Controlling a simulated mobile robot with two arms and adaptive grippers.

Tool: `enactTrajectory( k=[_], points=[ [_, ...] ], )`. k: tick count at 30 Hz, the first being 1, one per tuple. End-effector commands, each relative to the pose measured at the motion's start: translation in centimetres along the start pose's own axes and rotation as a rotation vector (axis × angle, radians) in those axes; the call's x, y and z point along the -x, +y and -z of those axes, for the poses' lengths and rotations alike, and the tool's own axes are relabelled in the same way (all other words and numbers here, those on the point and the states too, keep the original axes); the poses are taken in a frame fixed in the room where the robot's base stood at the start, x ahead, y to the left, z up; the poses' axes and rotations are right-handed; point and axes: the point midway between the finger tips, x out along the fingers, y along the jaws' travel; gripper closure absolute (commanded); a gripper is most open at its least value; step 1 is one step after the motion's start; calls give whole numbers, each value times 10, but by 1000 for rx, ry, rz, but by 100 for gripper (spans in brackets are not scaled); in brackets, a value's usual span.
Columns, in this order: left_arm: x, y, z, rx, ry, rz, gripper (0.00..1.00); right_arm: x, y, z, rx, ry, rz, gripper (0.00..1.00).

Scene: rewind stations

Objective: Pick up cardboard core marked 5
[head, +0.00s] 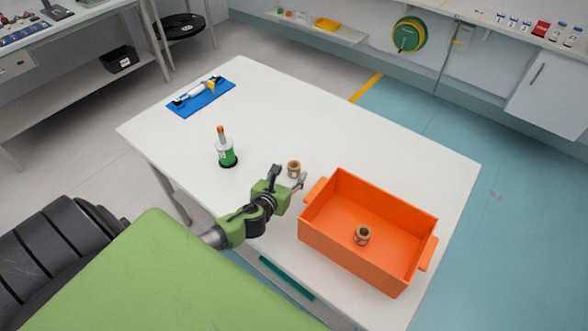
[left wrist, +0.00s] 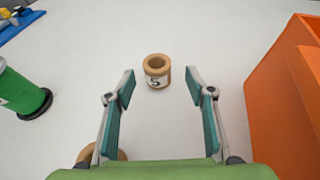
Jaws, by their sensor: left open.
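The cardboard core marked 5 (left wrist: 156,72) stands upright on the white table, its number facing the left wrist camera. In the head view the core (head: 294,169) is just beyond my left gripper (head: 287,176). In the left wrist view my left gripper (left wrist: 160,84) is open and empty, with the core ahead between the lines of its fingers, seemingly not touched. Another tan, round piece (left wrist: 108,153) shows partly behind the left finger, mostly hidden. My right gripper is not in view.
An orange crate (head: 318,222) stands to the right, with another cardboard core (head: 362,235) inside. A green spool with a white upper part (head: 228,157) stands left of my gripper. A blue mat (head: 206,101) with a tool lies at the table's far left. The table's far middle is clear.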

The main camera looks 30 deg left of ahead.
Motion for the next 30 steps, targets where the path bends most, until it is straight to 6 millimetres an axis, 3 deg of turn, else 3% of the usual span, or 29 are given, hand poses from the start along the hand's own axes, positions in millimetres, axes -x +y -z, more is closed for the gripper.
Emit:
enactTrajectory(
  k=[12, 22, 26, 30],
  points=[
    [-47, 4, 0, 2, 0, -3, 51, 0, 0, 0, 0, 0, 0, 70],
    [-52, 4, -1, 1, 1, -1, 51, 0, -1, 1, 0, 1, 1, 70],
    [-52, 4, -1, 1, 1, -1, 84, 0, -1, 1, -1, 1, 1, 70],
    [-52, 4, -1, 1, 1, -1, 85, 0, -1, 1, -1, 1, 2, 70]
  ],
)
